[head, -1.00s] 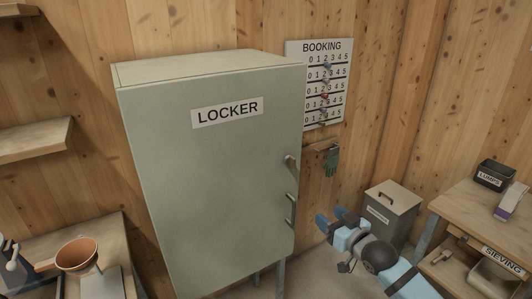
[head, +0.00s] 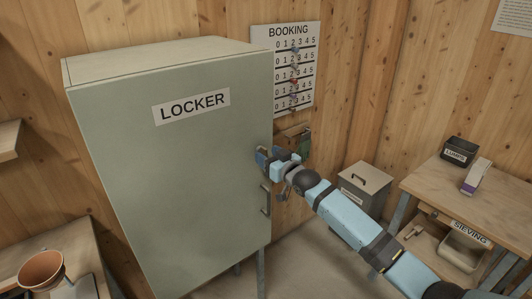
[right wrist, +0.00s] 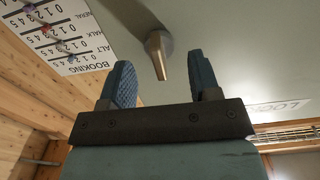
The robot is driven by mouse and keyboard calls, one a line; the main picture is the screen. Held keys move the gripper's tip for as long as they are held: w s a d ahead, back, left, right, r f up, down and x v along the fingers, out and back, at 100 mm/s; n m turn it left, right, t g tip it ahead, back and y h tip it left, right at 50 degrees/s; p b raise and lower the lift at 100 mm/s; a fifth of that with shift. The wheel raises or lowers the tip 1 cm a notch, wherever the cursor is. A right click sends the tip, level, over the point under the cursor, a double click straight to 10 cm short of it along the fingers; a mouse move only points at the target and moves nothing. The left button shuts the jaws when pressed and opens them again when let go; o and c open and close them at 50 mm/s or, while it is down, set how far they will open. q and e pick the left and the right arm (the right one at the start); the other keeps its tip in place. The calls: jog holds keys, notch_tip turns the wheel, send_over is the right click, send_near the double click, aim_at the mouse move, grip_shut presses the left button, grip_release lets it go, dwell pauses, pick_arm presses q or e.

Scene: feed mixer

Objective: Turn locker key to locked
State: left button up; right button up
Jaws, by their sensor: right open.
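The grey-green locker (head: 170,180) stands with its door shut. Its metal key (right wrist: 158,55) shows in the right wrist view, sticking out from the door between the fingertips, with a gap to each finger. In the head view the key is mostly hidden by my right gripper (head: 267,156), which is at the door's right edge. The right gripper is open, with its blue fingers (right wrist: 161,76) on either side of the key's free end. The locker handle (head: 265,200) is just below the gripper. My left gripper is not in view.
The booking board (head: 285,75) hangs on the wall right of the locker. A green glove (head: 305,143) hangs below it, close behind my gripper. A grey bin (head: 362,188) and the sieving table (head: 440,185) stand to the right.

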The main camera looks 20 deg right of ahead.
jog(key=shift+w+a, duration=0.25)
jog(key=shift+w, duration=0.45)
jog(key=c, duration=0.9)
